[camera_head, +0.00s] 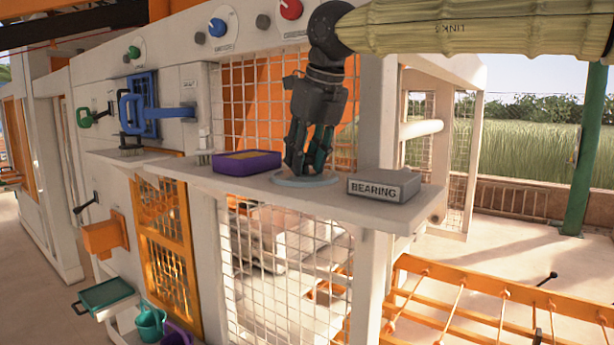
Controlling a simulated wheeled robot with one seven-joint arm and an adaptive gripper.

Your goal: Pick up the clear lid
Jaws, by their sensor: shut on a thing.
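The clear lid (281,181) is a pale, see-through disc lying on the white shelf, towards its right end. My gripper (307,172) points down from above, with its fingertips at the lid. It is shut on the lid, around the middle of it. The fingers hide part of the lid, and the exact grip point is hard to see. The lid looks flat and at the shelf's surface; I cannot tell whether there is a gap under it.
A purple tray (246,169) stands close left of the lid. A grey block marked BEARING (384,187) is close right. A wire mesh panel (241,105) rises behind the white shelf (333,202). Knobs and a blue handle (160,110) stick out from the wall at left.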

